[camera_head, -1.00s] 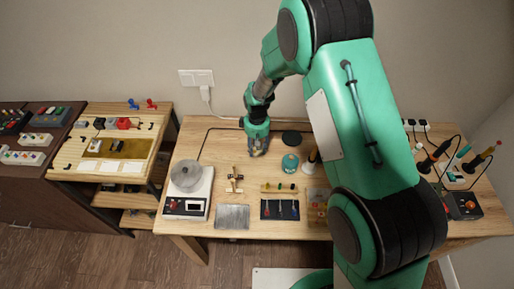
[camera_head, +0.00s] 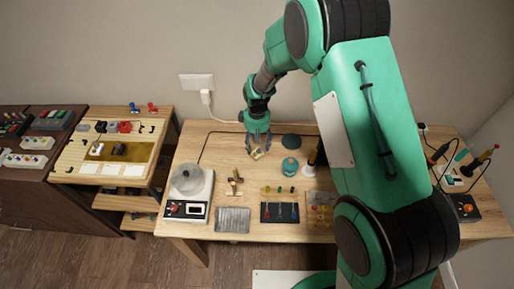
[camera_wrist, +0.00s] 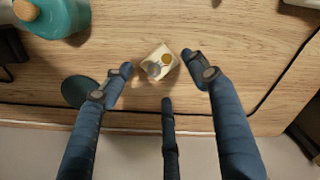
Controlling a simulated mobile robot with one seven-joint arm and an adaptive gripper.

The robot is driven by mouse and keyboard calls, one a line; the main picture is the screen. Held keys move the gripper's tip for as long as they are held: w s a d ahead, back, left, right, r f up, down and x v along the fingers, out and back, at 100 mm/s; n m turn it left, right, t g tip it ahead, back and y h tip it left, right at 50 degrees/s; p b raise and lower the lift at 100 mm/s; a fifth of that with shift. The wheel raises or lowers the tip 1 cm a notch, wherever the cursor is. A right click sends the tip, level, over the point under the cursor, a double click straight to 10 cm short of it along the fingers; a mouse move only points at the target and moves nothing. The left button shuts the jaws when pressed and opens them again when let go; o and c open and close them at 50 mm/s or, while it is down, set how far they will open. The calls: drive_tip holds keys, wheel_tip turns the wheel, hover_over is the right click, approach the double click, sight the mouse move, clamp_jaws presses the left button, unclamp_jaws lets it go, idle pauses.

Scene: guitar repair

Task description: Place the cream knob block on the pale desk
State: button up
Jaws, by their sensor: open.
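The cream knob block (camera_wrist: 151,56) shows in the wrist view with a gold knob and a grey knob on it. It appears to rest on the pale desk (camera_wrist: 230,30), turned at an angle. In the head view the block (camera_head: 257,155) is small, near the back of the desk (camera_head: 222,150). My gripper (camera_wrist: 158,70) is open, with its fingers spread around the block and visible gaps on both sides. A third finger points toward the block from below in the picture. The gripper also shows in the head view (camera_head: 258,148), just above the desk.
A teal jar (camera_head: 290,167) and a dark round disc (camera_head: 291,141) stand right of the block. A scale (camera_head: 188,190) is at the left, a small clamp-like wooden item (camera_head: 235,181) in front. A black cable (camera_wrist: 290,70) runs along the desk's back. Bare wood surrounds the block.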

wheel_tip(320, 180, up, 7)
drive_tip(key=p, duration=0.1)
drive_tip(key=shift+f, duration=0.1)
idle(0.6)
wheel_tip(320, 180, up, 15)
drive_tip(key=m+t, duration=0.1)
drive_tip(key=m, duration=0.1)
hover_over(258, 152)
drive_tip(key=s+d, duration=0.4)
drive_tip(key=d, duration=0.2)
drive_tip(key=s+d+r+m+t, duration=0.2)
drive_tip(key=s+d+r, duration=0.5)
drive_tip(key=r, duration=0.4)
drive_tip(key=s+d+r+m+t, duration=0.1)
drive_tip(key=s+d+r, duration=0.2)
drive_tip(key=s, duration=0.5)
drive_tip(key=s+d+r+m, duration=0.2)
drive_tip(key=s+d+r, duration=0.1)
drive_tip(key=s, duration=0.5)
drive_tip(key=s+d+r+m+t, duration=0.1)
drive_tip(key=s+d+r+m, duration=0.1)
drive_tip(key=s, duration=0.6)
drive_tip(key=shift+d+r+t, duration=0.3)
drive_tip(key=shift+d+r, duration=0.45)
drive_tip(key=shift+d, duration=0.05)
